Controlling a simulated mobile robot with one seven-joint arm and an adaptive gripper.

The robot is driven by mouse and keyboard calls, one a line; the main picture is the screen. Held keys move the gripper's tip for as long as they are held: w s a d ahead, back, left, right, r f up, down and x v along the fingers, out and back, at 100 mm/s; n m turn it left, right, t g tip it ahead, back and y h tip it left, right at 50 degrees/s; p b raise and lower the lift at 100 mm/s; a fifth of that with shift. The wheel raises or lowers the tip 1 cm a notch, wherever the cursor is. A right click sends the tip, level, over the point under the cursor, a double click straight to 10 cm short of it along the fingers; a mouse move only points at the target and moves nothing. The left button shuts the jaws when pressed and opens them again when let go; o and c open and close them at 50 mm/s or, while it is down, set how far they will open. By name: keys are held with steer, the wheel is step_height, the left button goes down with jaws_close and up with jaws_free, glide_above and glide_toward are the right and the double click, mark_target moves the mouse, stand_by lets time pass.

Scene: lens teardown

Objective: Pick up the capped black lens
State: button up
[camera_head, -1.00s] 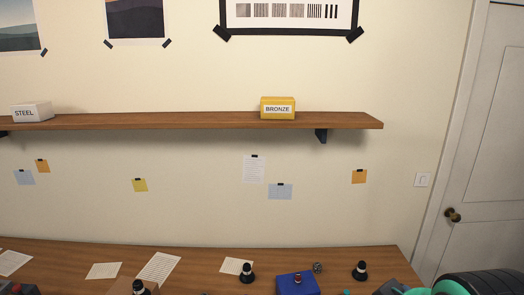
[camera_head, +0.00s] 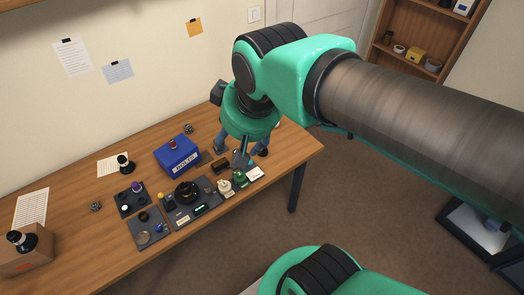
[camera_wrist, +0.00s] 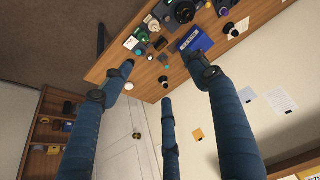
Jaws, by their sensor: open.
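Black upright pieces with pale bands stand on the wooden table. One (camera_head: 126,163) is left of the blue box, and another (camera_head: 20,240) is on a cardboard box. In the wrist view a dark piece (camera_wrist: 163,81) shows between my fingers, right of the blue box in the head view and partly hidden there. A black round piece (camera_head: 187,192) lies on the dark mat. I cannot tell which is the capped lens. My gripper (camera_head: 240,148) is open, with blue fingers spread above the table's right end. It also shows in the wrist view (camera_wrist: 160,70), empty.
The blue box (camera_head: 178,155) stands left of my gripper. Dark trays with small parts (camera_head: 130,198) lie in front, with green and white pieces (camera_head: 232,182) near the front edge. The table's right end (camera_head: 300,150) is bare. A shelf unit (camera_head: 425,40) stands beyond.

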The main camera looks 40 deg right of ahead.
steer(key=w+d+f+g, duration=0.1)
steer(key=w+d+f, duration=0.3)
steer(key=w, duration=0.2)
steer(key=w+d+f+g+b, duration=0.1)
steer(key=w+d+f, duration=0.25)
steer(key=w, duration=0.25)
steer(key=w+d+f+g, duration=0.1)
steer(key=w+d+f, duration=0.2)
steer(key=w+d, duration=0.25)
steer(key=w+d+f, duration=0.3)
steer(key=d+f, duration=0.1)
steer(key=f, duration=0.3)
steer(key=w+d+f+g+b, duration=0.1)
steer(key=w+d+f, duration=0.2)
steer(key=d+f, duration=0.2)
steer(key=w+d+f+g, duration=0.1)
steer(key=w+d+f, duration=0.2)
steer(key=f, duration=0.7)
steer(key=shift+d+f+m+b, duration=0.3)
steer(key=shift+d, duration=0.65)
steer(key=shift+f+b, duration=0.8)
steer(key=shift+f, duration=3.5)
steer(key=shift+f, duration=0.15)
